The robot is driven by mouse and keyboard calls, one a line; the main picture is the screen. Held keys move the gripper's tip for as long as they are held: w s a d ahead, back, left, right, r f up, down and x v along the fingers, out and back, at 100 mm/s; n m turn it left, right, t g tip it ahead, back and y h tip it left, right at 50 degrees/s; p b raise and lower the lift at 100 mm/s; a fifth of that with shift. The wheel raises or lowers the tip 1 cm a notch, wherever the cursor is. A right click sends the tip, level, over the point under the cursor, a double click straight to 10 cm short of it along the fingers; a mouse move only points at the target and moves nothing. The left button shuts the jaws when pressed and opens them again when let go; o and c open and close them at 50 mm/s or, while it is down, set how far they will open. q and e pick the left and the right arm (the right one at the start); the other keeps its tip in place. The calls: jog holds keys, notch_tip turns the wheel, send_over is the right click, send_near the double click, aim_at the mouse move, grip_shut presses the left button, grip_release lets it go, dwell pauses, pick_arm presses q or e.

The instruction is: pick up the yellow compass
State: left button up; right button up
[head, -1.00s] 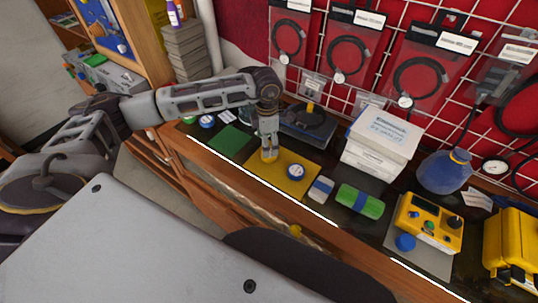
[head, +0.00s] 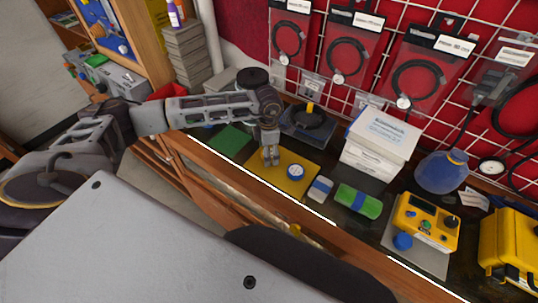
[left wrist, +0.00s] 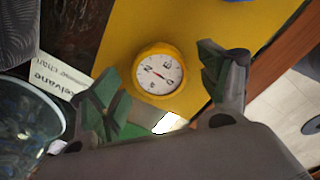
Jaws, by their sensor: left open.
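The yellow compass (left wrist: 158,70) has a round white dial and lies on a yellow mat (left wrist: 205,30) in the left wrist view. My left gripper (left wrist: 162,92) is open, with one green-padded finger on each side of the compass in that picture. The dial shows between and just beyond the fingertips; nothing is gripped. In the head view, my left gripper (head: 270,158) points down over the back left part of the yellow mat (head: 283,189) and largely hides the compass there. My right gripper is not in view.
A blue and white round item (head: 296,172) stands on the mat close to the gripper. A green mat (head: 230,140) lies to the left.

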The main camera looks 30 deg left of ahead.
pick_arm(q)
jog(key=c, duration=1.1)
jog(key=shift+r, duration=0.15)
notch_tip(320, 180, up, 9)
jog(key=shift+f+b, duration=0.2)
jog(key=shift+b, duration=0.55)
jog(key=shift+r, duration=0.6)
